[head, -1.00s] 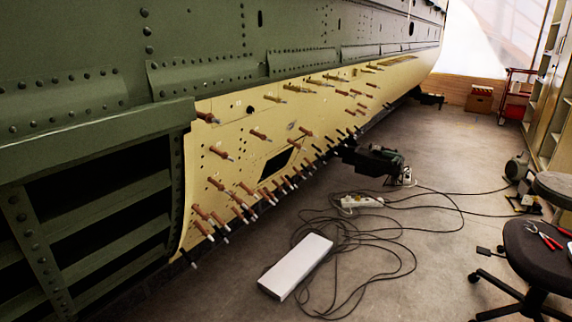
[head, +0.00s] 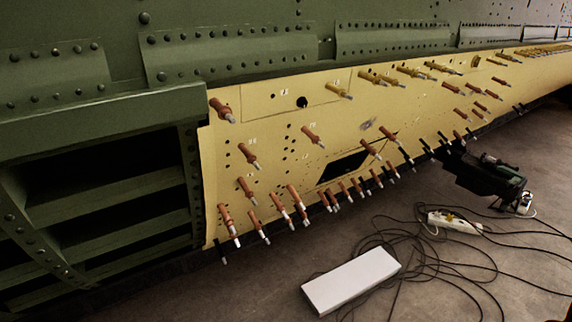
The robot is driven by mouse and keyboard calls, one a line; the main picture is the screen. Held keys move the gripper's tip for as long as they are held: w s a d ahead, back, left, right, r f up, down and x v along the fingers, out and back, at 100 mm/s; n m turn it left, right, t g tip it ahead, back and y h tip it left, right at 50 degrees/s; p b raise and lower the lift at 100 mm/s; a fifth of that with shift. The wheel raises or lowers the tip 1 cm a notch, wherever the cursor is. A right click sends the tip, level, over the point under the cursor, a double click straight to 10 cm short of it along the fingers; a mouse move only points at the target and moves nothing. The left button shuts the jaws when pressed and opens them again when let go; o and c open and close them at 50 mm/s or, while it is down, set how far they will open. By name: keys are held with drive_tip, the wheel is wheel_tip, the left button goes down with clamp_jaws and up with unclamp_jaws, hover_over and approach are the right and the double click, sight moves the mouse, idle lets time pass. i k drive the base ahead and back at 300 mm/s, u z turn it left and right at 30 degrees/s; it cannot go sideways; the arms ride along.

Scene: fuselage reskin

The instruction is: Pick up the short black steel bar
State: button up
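I cannot make out a short black steel bar for certain in the head view. A dark, bulky object with a green part (head: 487,174) sits low beside the fuselage on the right; its exact shape is unclear. My gripper is not in view.
The green fuselage (head: 240,55) with its cream skin panel (head: 285,125) fills the left and top. Several copper-coloured pins stick out of the panel. A white box (head: 352,280), tangled black cables (head: 440,262) and a white power strip (head: 455,222) lie on the floor. Bare floor shows at lower left.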

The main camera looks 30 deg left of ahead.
sight(332, 169)
drive_tip(key=u, duration=0.8)
drive_tip(key=i, duration=0.75)
drive_tip(key=u, duration=0.85)
drive_tip(key=i, duration=0.5)
drive_tip(key=z, duration=0.1)
